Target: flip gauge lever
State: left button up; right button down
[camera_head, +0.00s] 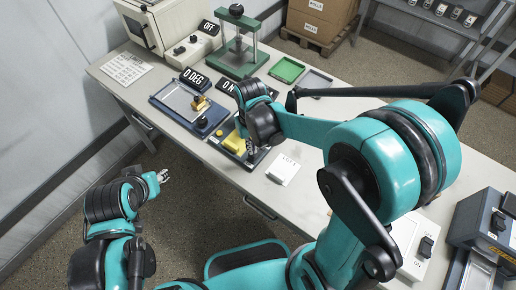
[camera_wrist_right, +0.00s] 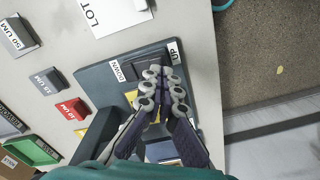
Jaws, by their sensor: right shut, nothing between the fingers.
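The gauge (camera_wrist_right: 98,76) is a dark blue base with DOWN and UP labels in the right wrist view. A dark lever or switch piece (camera_wrist_right: 150,60) lies between the labels, partly hidden by my fingers. In the head view the gauge shows a yellow block (camera_head: 236,142). My right gripper (camera_wrist_right: 163,88) is shut and empty, its fingertips over the gauge beside the dark piece; I cannot tell if they touch. It also shows in the head view (camera_head: 257,155), partly behind my arm. My left gripper (camera_head: 163,175) is off the table's front edge, too small to read.
A LOT card (camera_head: 283,169) lies right of the gauge. A blue tray device (camera_head: 180,100) stands left, with a green press (camera_head: 238,58) behind. A green tray (camera_head: 287,69) lies at the back. In the right wrist view, a red block (camera_wrist_right: 71,109) lies near the gauge.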

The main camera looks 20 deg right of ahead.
jog(key=shift+f+b, duration=1.25)
jog(key=shift+f, duration=0.2)
dwell(1.0)
jog(key=shift+r+p, duration=0.45)
notch_tip(320, 180, up, 6)
jog(key=p, duration=0.5)
jog(key=shift+r, duration=0.15)
jog(key=shift+s+d+r, duration=0.1)
jog(key=shift+d, duration=0.05)
jog(key=s+d+r+m+t+b, duration=0.1)
jog(key=s+d+r+t+b, duration=0.3)
jog(key=s+d+t+b, duration=0.1)
jog(key=shift+s+d+m+t, duration=0.3)
jog(key=shift+s+d+t, duration=0.7)
jog(key=shift+s, duration=0.6)
